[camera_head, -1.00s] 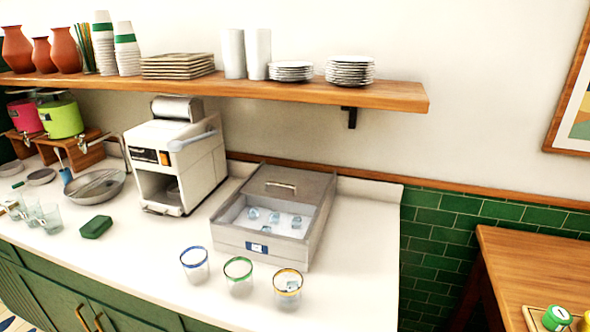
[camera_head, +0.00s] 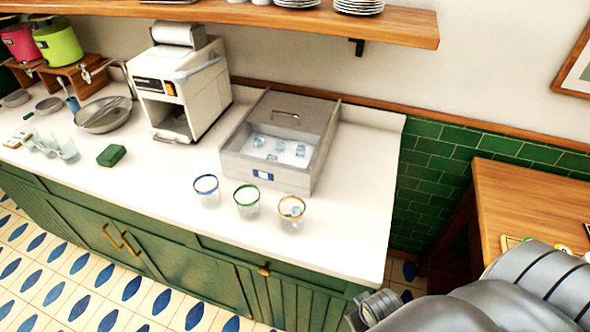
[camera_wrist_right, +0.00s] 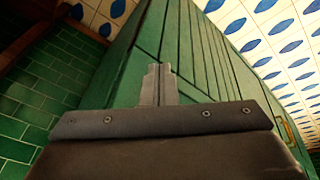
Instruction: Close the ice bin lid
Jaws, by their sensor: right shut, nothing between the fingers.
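The ice bin (camera_head: 292,180) is a grey metal box on the white counter in the head view, with a blue label on its front. Its grey lid (camera_head: 300,105) sits over the back part, with a bar handle (camera_head: 286,115) on top. The front part is open and shows several ice cubes (camera_head: 272,157) on a white bed. My right gripper (camera_wrist_right: 158,80) is shut and empty in the right wrist view, in front of the green cabinet and away from the bin. My right arm enters the head view at the lower right. My left gripper is out of view.
Three glasses with blue (camera_head: 206,190), green (camera_head: 246,200) and yellow (camera_head: 291,212) rims stand before the bin; the yellow-rimmed one holds ice. A white machine (camera_head: 180,85) stands left of the bin. A wooden shelf (camera_head: 230,13) hangs above. A wooden table (camera_head: 530,200) is at right.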

